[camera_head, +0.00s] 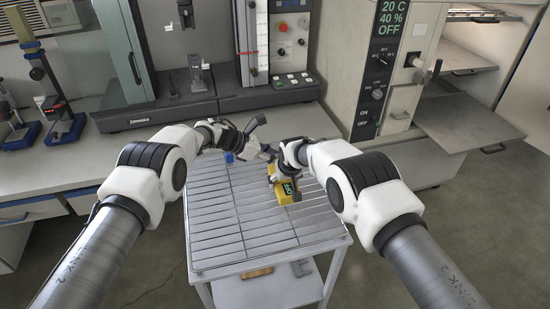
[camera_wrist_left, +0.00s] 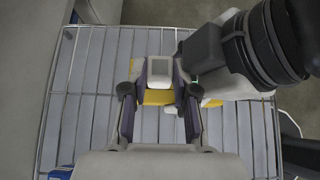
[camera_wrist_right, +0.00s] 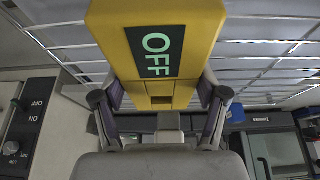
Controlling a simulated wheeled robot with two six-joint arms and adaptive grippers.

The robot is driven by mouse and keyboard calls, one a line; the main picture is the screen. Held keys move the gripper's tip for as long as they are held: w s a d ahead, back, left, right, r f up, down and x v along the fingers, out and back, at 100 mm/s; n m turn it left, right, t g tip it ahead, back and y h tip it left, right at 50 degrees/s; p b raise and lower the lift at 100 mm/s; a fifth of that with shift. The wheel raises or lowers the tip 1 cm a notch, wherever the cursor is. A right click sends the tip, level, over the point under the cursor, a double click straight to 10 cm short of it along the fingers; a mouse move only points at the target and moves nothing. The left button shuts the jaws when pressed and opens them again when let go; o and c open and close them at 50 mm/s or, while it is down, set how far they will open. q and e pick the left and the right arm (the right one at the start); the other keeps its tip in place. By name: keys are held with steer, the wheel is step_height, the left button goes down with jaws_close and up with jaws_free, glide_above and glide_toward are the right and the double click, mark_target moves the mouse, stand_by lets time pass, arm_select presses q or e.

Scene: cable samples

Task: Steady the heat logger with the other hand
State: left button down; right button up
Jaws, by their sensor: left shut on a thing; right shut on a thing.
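The yellow heat logger (camera_head: 284,200) is over the wire-topped cart (camera_head: 215,250), its green-lit display facing up. In the right wrist view the logger (camera_wrist_right: 158,18) fills the top middle and its display reads OFF. My right gripper (camera_wrist_right: 160,105) is shut on it. My left gripper (camera_head: 267,154) reaches in from the far left side; in the left wrist view its fingers (camera_wrist_left: 159,95) are shut around the logger's yellow body (camera_wrist_left: 158,97), with a pale square part between them. My right wrist covers part of that view. Whether the logger touches the wires is unclear.
A blue item (camera_head: 229,157) lies at the cart's back left. The lower shelf holds a tan block (camera_head: 257,272) and a grey piece (camera_head: 301,268). A testing machine (camera_head: 190,105) and a climate cabinet (camera_head: 350,60) stand behind. The front and left of the rack are clear.

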steer(key=o, duration=1.3)
steer(key=shift+s+f, duration=0.55)
steer(key=shift+f, duration=0.25)
steer(key=shift+s+a, duration=0.1)
steer(key=shift+r, duration=0.35)
steer(key=v, duration=0.4)
steer(key=w+v, duration=0.1)
steer(key=v, duration=0.7)
steer(key=shift+w+r, duration=0.2)
steer(key=shift+r, duration=0.2)
